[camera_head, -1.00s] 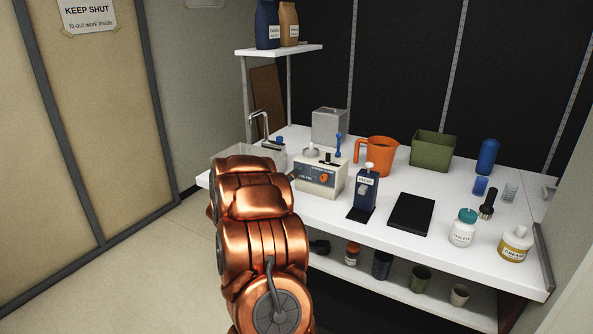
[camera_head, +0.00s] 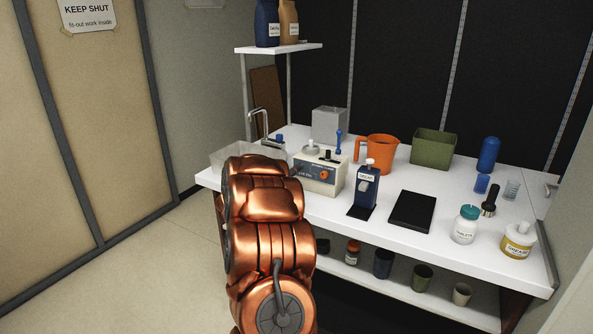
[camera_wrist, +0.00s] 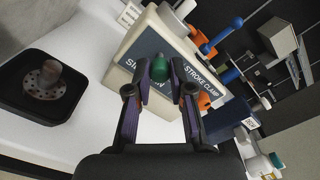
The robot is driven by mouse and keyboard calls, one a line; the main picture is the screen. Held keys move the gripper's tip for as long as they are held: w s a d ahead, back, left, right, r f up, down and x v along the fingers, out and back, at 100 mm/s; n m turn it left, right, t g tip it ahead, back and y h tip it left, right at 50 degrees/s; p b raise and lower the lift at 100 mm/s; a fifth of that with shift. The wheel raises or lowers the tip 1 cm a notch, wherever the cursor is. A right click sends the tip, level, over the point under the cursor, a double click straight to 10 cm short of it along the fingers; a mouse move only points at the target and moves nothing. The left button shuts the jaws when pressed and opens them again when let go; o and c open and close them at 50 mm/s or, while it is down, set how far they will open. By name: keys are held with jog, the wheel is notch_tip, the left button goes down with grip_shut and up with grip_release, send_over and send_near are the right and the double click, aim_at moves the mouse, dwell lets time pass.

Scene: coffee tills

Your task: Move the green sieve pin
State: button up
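The green sieve pin (camera_wrist: 160,69) shows in the wrist view as a short rounded green knob against the blue front panel of a cream machine (camera_wrist: 118,78). That panel reads "STROKE CLAMP" and has a second, partly covered label. My gripper (camera_wrist: 160,84) is open, with one dark finger on each side of the pin. I see small gaps between pin and fingers; whether either touches it I cannot tell. In the head view the machine (camera_head: 318,183) stands on the white counter, while my copper arm hides the pin and gripper.
In the wrist view a black tray (camera_wrist: 20,105) holding a perforated disc with a brown knob (camera_wrist: 50,75) lies to the left. In the head view a blue dispenser (camera_head: 364,188), black pad (camera_head: 412,211), orange jug (camera_head: 380,153) and green bin (camera_head: 434,148) stand right of the machine.

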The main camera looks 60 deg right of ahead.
grip_shut()
jog(key=shift+d+b, duration=0.4)
jog(key=shift+d, duration=0.05)
jog(key=o, duration=0.8)
grip_release()
jog(key=a, duration=1.2)
jog(key=shift+s, duration=0.25)
